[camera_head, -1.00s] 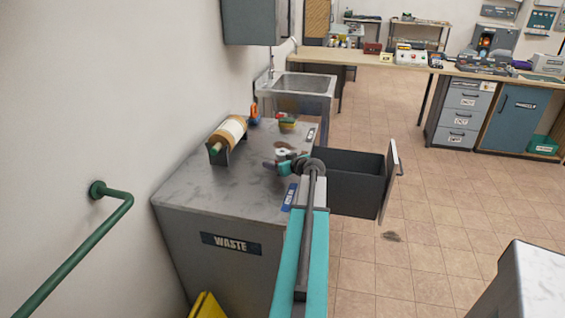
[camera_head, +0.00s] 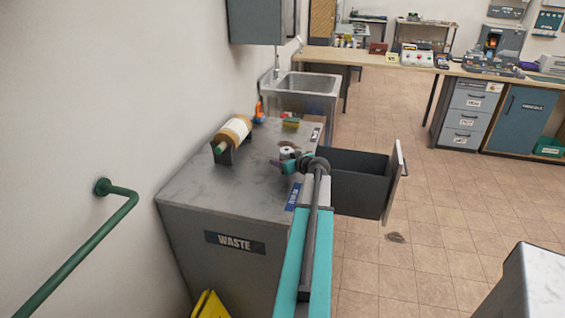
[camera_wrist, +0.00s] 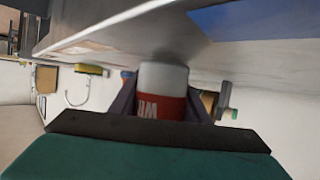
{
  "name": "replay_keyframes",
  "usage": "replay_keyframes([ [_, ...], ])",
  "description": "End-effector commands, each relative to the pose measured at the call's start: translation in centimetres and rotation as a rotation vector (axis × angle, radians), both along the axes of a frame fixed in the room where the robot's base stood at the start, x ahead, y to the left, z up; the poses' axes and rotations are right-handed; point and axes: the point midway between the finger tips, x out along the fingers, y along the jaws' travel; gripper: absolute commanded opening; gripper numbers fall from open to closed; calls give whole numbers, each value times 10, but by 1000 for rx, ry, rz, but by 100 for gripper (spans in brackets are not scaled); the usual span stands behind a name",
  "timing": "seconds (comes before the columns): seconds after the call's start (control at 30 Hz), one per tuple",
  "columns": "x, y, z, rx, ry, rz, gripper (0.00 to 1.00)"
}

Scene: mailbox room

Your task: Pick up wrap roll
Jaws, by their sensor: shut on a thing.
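The wrap roll (camera_wrist: 162,92) is white with a red band and partial white lettering. In the wrist view it sits between the two fingers of my gripper (camera_wrist: 165,108), which is shut on it. In the head view the white roll (camera_head: 286,151) shows small at my gripper (camera_head: 288,158), over the right part of the grey waste cabinet's top (camera_head: 232,185). In the wrist view one end of the roll is close to the countertop surface (camera_wrist: 130,35); I cannot tell whether they touch.
A brown roll on a holder (camera_head: 233,132) stands at the cabinet's left. An orange item (camera_head: 258,113) and a sponge stack (camera_head: 290,122) are at the back. An open drawer (camera_head: 355,190) juts out right. A sink (camera_head: 305,82) lies behind.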

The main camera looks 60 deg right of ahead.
Motion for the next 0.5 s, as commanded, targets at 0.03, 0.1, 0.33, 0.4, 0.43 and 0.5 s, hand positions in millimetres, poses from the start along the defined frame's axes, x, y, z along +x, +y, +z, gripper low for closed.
replay_keyframes([
  [0.03,0,0,2,-1,-1,0,21],
  [0.1,0,0,6,-1,-1,0,21],
  [0.33,0,0,27,-3,-1,0,21],
  [0.4,-8,1,30,-2,0,-2,21],
  [0.43,-15,2,30,-1,0,-3,21],
  [0.5,-30,4,31,-1,-1,-4,21],
])
